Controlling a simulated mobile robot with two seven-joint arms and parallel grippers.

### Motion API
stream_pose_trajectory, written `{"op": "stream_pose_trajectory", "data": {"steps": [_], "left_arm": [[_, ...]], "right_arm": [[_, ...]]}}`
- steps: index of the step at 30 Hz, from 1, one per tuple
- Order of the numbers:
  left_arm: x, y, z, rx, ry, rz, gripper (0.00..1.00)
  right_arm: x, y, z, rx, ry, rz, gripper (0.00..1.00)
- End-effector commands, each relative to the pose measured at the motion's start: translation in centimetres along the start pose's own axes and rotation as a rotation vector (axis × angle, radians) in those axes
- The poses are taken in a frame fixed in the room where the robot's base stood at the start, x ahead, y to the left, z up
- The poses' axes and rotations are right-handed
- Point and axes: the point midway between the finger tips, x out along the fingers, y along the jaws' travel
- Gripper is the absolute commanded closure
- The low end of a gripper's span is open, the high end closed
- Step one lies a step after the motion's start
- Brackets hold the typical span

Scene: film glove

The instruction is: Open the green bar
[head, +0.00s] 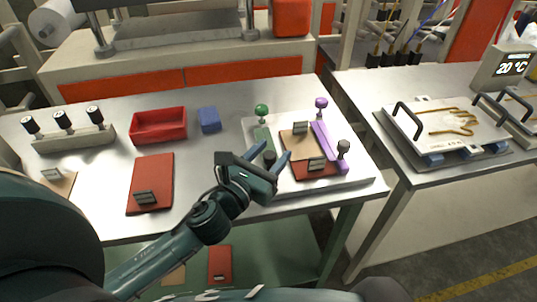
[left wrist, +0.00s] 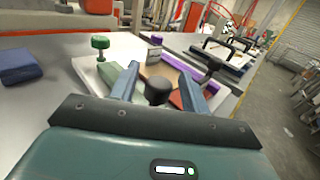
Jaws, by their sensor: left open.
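The green bar (head: 263,137) lies along the left side of a pale plate (head: 355,183) on the metal table. A green knob (head: 261,110) stands at its far end and a black knob (head: 269,156) near its near end. My left gripper (head: 271,152) is open, with its fingers on either side of the black knob. In the left wrist view the black knob (left wrist: 157,91) shows between the two fingers, with a gap at each side. The green bar (left wrist: 118,80) is partly hidden there by the left finger. My right gripper is not in view.
A purple bar (head: 325,139) with its own knobs lies on the plate's right side. Handled brown and red pieces (head: 297,142) lie between the bars. A red tray (head: 158,126), blue block (head: 210,120) and red board (head: 150,176) are left. Another table stands right.

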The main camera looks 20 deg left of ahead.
Motion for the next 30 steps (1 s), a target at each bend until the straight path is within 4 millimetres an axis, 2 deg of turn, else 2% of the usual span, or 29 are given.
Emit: {"op": "stream_pose_trajectory", "data": {"steps": [5, 21, 30], "left_arm": [[-1.0, 0.0, -0.1, -0.001, 0.001, -0.001, 0.54], [-10.7, 0.0, -0.4, -0.002, 0.004, 0.000, 0.54], [-13.0, 0.0, -0.1, -0.001, 0.001, 0.000, 0.54]], "right_arm": [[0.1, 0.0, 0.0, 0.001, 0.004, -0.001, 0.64], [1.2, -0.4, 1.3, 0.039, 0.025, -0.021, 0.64], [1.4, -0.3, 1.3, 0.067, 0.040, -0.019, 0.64]]}}
